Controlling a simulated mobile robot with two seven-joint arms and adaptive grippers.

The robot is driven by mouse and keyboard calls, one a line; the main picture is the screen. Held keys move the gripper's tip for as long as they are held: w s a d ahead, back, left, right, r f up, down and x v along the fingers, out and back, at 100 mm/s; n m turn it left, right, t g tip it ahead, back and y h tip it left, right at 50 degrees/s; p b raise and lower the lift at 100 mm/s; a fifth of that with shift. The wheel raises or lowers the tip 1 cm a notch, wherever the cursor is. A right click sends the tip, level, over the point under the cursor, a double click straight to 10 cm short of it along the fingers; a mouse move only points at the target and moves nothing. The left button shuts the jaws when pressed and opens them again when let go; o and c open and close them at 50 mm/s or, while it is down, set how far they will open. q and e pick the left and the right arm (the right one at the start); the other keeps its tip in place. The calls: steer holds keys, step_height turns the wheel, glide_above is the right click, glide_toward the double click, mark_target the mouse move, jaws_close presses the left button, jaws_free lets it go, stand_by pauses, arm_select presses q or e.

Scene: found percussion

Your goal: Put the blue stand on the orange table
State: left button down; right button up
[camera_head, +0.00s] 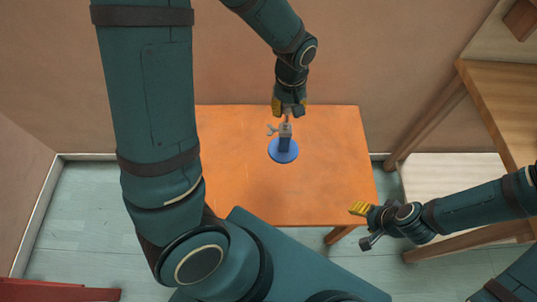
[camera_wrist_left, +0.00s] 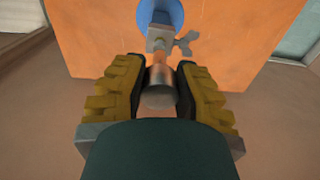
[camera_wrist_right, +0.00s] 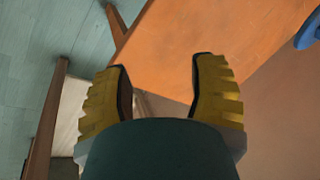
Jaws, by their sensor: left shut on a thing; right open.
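The blue stand (camera_head: 284,151) has a round blue base, a grey clamp block with a wing screw, and a metal rod end. It is over the orange table (camera_head: 230,190), upright in the head view; whether its base touches the top I cannot tell. My left gripper (camera_head: 288,108) is shut on the stand's metal end. The left wrist view shows this end between the yellow fingers (camera_wrist_left: 160,88), with the blue base (camera_wrist_left: 160,12) beyond. My right gripper (camera_head: 362,211) is open and empty by the table's right front corner; its spread fingers show in the right wrist view (camera_wrist_right: 160,75).
A wooden table (camera_head: 500,100) with a pale lower shelf (camera_head: 455,175) stands at the right. A wall (camera_head: 230,60) is close behind the orange table. A red piece (camera_head: 65,291) lies at the lower left. The orange top around the stand is clear.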

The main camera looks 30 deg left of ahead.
arm_select(q)
steer(key=s+a+f+n+b, duration=0.35)
steer(key=a+n, duration=0.45)
steer(key=n, duration=1)
step_height(320, 180, down, 10)
steer(key=b, duration=0.3)
steer(key=shift+w+f, duration=0.2)
steer(key=shift+w, duration=0.25)
steer(key=c, duration=0.9)
jaws_free()
steer(key=shift+o, duration=0.2)
